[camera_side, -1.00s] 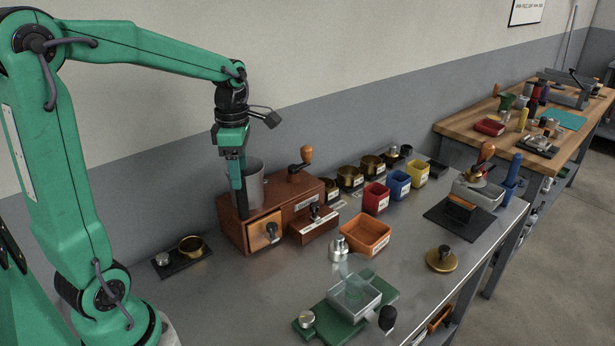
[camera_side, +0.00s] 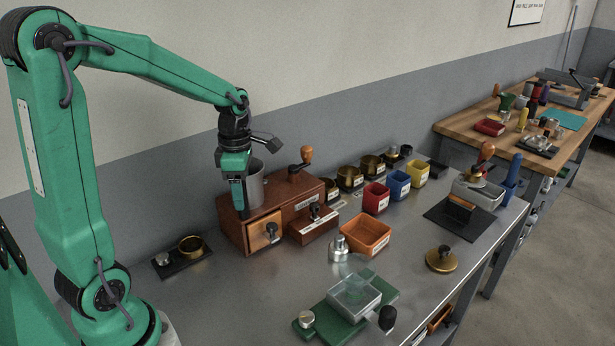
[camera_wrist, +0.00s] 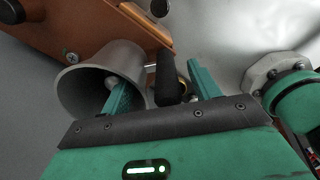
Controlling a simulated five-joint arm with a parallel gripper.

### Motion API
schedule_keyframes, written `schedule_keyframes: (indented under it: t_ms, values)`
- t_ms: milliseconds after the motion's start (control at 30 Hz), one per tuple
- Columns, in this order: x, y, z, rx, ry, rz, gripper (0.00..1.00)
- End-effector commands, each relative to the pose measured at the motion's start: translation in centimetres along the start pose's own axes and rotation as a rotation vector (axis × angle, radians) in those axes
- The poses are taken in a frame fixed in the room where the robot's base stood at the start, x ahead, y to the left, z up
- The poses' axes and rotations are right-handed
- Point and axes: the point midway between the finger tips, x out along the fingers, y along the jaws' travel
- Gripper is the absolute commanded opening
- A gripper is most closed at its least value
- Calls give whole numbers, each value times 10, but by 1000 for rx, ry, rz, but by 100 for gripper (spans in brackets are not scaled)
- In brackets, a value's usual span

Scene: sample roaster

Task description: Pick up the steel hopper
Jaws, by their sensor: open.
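The steel hopper (camera_side: 257,186) is a grey cylinder on the wooden roaster box (camera_side: 285,205), partly hidden by my gripper in the side view. In the wrist view the hopper (camera_wrist: 78,92) is a grey, flared cup at the left. My gripper (camera_side: 240,207) points down at the hopper's left side. Its jaws (camera_wrist: 160,82) are open. The left finger overlaps the hopper's mouth in the wrist view; I cannot tell whether it is inside or above. The right finger is outside, beyond a dark handle (camera_wrist: 168,75).
An orange-knobbed crank (camera_side: 306,158) stands on the box beside the hopper. A small drawer with a knob (camera_side: 267,230) is at its front. An orange tray (camera_side: 366,234) lies to the right.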

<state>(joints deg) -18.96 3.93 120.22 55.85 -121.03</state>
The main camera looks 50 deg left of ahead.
Motion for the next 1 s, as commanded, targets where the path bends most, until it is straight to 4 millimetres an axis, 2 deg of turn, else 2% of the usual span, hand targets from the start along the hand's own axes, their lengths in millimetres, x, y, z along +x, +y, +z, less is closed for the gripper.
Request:
schedule_keyframes:
  t_ms: [233, 267, 400, 500, 833, 1000]
  values:
    - [0, 0, 0, 0, 0, 0, 62]
    - [0, 0, 0, 0, 0, 0, 58]
    - [0, 0, 0, 0, 0, 0, 30]
    - [0, 0, 0, 0, 0, 0, 14]
    - [-3, 0, 0, 0, 0, 0, 14]
    - [-16, 1, 0, 0, -2, 3, 14]
